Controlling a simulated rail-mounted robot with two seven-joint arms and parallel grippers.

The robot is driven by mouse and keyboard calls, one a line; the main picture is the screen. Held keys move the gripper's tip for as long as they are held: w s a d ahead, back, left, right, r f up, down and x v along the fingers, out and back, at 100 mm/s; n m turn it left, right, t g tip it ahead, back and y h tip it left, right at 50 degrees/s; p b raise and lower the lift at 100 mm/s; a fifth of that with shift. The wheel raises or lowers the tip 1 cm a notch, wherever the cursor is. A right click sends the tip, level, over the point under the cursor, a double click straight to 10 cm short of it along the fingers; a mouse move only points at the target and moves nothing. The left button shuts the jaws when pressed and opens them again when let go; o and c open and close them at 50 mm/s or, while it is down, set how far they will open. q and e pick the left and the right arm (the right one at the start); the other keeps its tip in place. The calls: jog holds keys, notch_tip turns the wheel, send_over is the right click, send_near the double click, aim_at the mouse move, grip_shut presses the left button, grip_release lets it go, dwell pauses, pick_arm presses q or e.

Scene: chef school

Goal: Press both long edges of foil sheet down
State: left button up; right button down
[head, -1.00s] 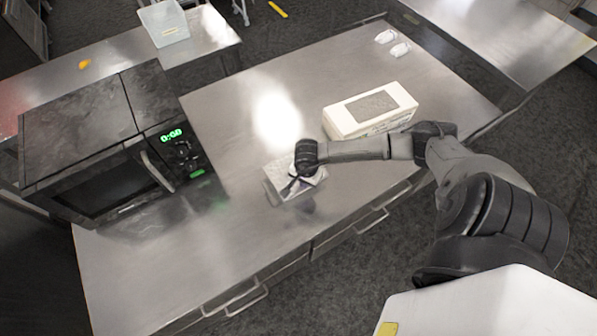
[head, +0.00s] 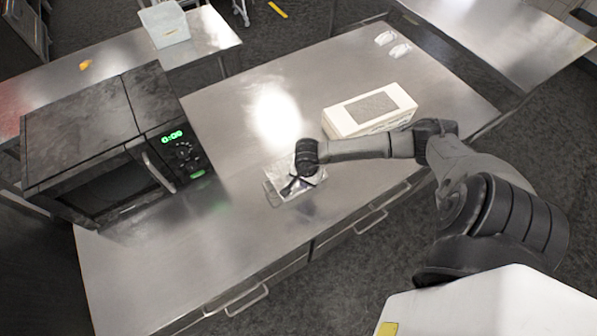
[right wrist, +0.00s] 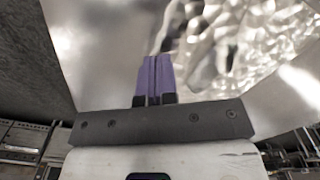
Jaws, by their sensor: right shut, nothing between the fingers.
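The foil sheet (head: 277,173) is a small, shiny, silvery piece near the front edge of the steel counter. In the right wrist view the crinkled foil (right wrist: 265,38) fills the upper right. My right gripper (head: 287,189) is over the foil, with its fingers pointing down at it. Its two purple fingers (right wrist: 155,65) are together with nothing between them, beside the crinkled part. I cannot tell whether the tips touch the foil. The wrist hides part of the sheet in the head view. My left gripper is not in view.
A black microwave (head: 105,140) stands at the left of the steel counter (head: 240,235). A white box (head: 370,109) with a grey panel is right of the foil. Small white items (head: 392,44) lie at the far end.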

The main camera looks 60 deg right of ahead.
jog(key=shift+r+p, duration=1)
jog(key=shift+r, duration=0.85)
jog(key=shift+r+p, duration=0.6)
jog(key=shift+r, duration=0.45)
